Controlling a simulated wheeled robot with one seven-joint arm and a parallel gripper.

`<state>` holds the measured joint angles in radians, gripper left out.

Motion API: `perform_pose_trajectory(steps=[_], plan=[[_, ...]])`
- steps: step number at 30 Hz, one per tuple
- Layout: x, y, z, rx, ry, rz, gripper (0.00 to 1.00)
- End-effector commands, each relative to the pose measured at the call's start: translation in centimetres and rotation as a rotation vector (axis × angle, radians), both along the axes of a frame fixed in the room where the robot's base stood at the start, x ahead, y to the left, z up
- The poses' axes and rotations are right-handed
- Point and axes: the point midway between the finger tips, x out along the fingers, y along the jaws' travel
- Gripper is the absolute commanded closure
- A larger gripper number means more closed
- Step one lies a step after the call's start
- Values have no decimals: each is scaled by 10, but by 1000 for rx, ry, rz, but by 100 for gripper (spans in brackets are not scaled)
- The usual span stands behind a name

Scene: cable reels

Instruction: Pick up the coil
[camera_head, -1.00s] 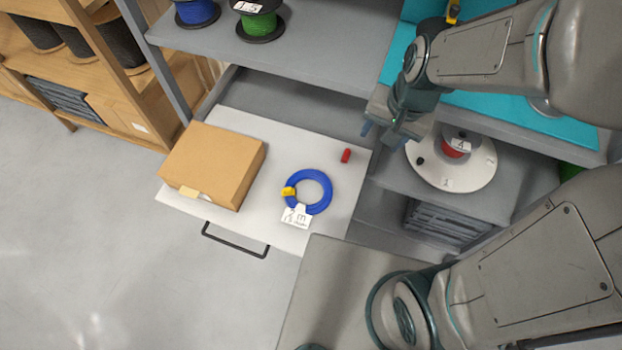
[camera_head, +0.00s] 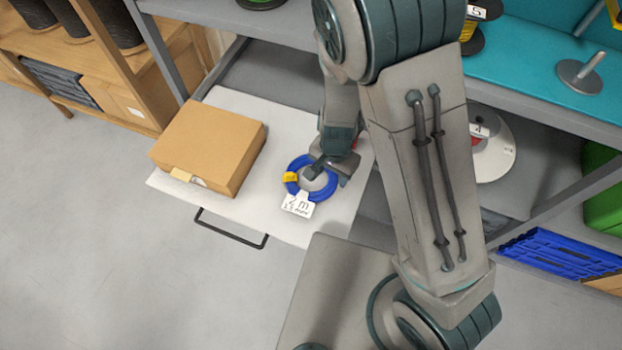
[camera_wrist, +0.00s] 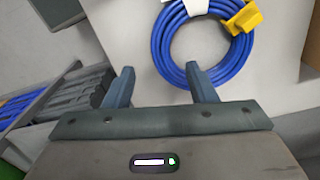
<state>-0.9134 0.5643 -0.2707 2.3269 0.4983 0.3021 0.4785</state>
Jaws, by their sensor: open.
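The blue coil (camera_head: 292,187) lies flat on the white drawer surface, with a yellow clip (camera_head: 290,176) on its left side and a white tag (camera_head: 298,205) at its front. My gripper (camera_head: 328,173) is over the coil's right part and hides some of it. In the wrist view the coil (camera_wrist: 160,45) shows at the top with its yellow clip (camera_wrist: 243,17). My gripper (camera_wrist: 160,82) is open there, its two fingers apart. The right finger overlaps the coil's near edge in the picture; whether it touches cannot be told. Nothing is between the fingers.
A cardboard box (camera_head: 208,143) stands on the drawer, left of the coil. A small red object (camera_head: 356,143) is mostly hidden behind my arm. A shelf (camera_head: 240,32) overhangs the drawer's back. The drawer handle (camera_head: 230,229) sticks out in front.

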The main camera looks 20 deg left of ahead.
Motion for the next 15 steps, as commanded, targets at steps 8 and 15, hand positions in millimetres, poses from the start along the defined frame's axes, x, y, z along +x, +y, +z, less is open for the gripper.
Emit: perform_pose_trajectory(steps=[8,15], plan=[[1,0,-24,-1,1,-1,49],[7,-1,-59,0,2,-1,49]])
